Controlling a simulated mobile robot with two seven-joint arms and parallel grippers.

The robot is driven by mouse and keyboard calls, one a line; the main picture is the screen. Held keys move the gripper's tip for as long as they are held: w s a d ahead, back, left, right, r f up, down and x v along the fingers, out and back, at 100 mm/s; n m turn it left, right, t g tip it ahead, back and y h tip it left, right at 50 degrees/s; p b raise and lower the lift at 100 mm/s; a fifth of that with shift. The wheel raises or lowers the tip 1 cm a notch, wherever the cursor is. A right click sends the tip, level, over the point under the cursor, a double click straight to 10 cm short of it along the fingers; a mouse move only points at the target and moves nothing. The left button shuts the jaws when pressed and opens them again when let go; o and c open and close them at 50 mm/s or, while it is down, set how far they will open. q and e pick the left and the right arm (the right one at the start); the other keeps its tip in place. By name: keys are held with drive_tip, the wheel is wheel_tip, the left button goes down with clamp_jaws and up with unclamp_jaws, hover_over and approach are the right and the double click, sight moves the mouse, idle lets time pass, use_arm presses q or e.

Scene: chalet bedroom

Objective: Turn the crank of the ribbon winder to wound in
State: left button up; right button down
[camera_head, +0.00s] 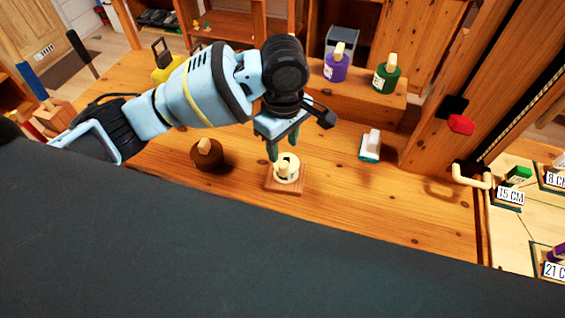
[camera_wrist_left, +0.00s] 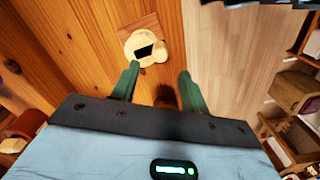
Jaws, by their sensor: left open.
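A small cream round piece (camera_head: 287,178) with a dark slot and a pale upright knob (camera_head: 283,170) sits on a square wooden base (camera_head: 284,190) on the desk; it looks like the ribbon winder with its crank. My left gripper (camera_head: 283,147) is just above it, pointing down, open and empty. In the left wrist view the cream piece (camera_wrist_left: 135,42) lies ahead of the green fingers (camera_wrist_left: 158,70), nearer the left one. I see no contact. The knob's turned position cannot be read for sure. My right gripper is not in view.
A brown round piece with a knob (camera_head: 206,153) stands left, a white and teal block (camera_head: 370,146) right. Purple (camera_head: 337,67) and green (camera_head: 385,76) bottles stand on a raised shelf behind. A cream bent handle (camera_head: 470,178) is beside labelled boards at right. Desk between is clear.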

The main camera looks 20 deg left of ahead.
sight(283, 163)
use_arm(q)
drive_tip(key=shift+f, duration=0.6)
wheel_tip(283, 163, down, 7)
drive_tip(key=shift+r, duration=0.2)
clamp_jaws()
